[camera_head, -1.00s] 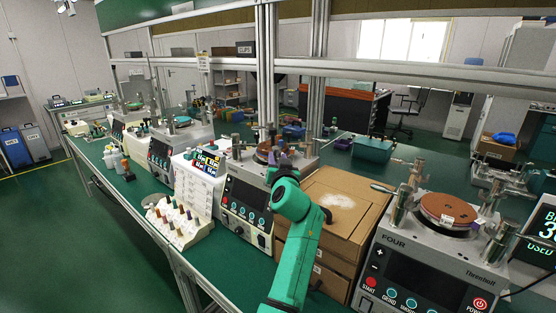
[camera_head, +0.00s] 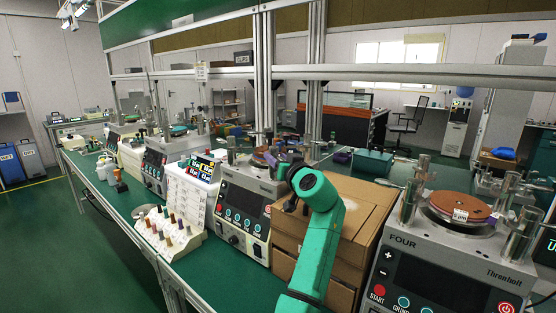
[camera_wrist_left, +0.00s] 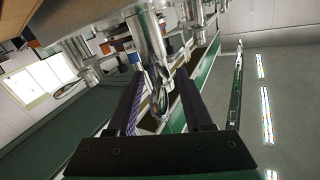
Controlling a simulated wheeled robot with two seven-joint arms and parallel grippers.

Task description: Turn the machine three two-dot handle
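Machine three (camera_head: 243,207) is the grey lapping unit with a dark screen left of the cardboard box. Its brown disc (camera_head: 262,160) and metal posts (camera_head: 232,148) are partly behind my left wrist. The two-dot marking cannot be made out. My left arm is teal, and its gripper is mostly hidden in the head view. In the left wrist view my left gripper (camera_wrist_left: 160,76) has its two dark fingers apart. A shiny metal post with a rounded end (camera_wrist_left: 157,92) shows between them; whether they touch it cannot be told. My right gripper is not in view.
Machine FOUR (camera_head: 440,262) stands close at the right. A cardboard box (camera_head: 370,205) sits between the machines. A rack of coloured pegs (camera_head: 170,232) and a card stand (camera_head: 187,195) are at the left. A metal rail (camera_head: 420,75) crosses above the green bench.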

